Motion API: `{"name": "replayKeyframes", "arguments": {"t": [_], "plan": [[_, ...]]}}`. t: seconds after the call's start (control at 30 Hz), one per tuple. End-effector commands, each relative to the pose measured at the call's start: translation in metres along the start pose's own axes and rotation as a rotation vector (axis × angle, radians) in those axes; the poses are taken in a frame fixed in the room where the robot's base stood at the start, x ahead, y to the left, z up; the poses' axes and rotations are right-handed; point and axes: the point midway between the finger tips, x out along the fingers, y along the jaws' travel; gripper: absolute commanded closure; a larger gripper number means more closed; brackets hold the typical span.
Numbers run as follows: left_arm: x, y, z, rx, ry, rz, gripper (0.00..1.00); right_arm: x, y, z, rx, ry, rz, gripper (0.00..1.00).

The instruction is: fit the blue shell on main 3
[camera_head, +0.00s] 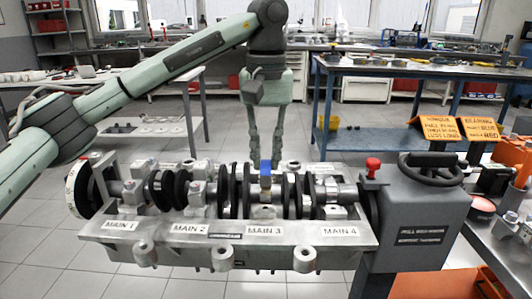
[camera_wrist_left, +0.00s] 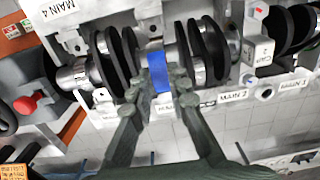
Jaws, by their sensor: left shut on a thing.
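The blue shell (camera_head: 265,167) is at the crankshaft's main 3 position, above the MAIN 3 label (camera_head: 264,231). My left gripper (camera_head: 265,152) comes down from above with its fingers around it, shut on it. In the left wrist view the blue shell (camera_wrist_left: 159,73) shows between the fingertips of my left gripper (camera_wrist_left: 158,92), in line with the journal between dark crank webs. I cannot tell whether it is fully seated. The crankshaft (camera_head: 222,190) lies in the grey engine block (camera_head: 190,232). My right gripper is not in view.
A red knob (camera_head: 373,165) and a black handwheel (camera_head: 430,168) are on the grey stand at the block's right end. Orange signs (camera_head: 457,129) stand on the right. Caps sit over the main 1 and main 2 positions. A blue workbench (camera_head: 400,70) is behind.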

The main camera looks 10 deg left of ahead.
Motion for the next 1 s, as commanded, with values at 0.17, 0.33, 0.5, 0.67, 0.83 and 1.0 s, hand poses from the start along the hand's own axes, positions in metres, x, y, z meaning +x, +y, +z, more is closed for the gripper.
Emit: {"name": "replayKeyframes", "arguments": {"t": [0.17,0.33,0.5,0.67,0.83,1.0], "plan": [[0.0,0.0,0.0,0.0,0.0,0.0,1.0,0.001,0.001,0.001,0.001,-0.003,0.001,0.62],[0.001,0.0,0.0,0.0,0.0,0.0,1.0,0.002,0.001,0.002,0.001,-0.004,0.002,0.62],[0.004,0.0,0.0,0.0,0.0,0.0,1.0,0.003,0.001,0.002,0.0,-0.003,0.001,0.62],[0.006,0.0,0.0,0.0,0.0,0.0,1.0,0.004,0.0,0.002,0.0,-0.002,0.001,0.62],[0.009,0.0,0.0,0.0,0.0,0.0,1.0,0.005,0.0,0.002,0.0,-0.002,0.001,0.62],[0.011,0.0,0.0,0.0,0.0,0.0,1.0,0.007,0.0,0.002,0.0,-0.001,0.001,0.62]]}}
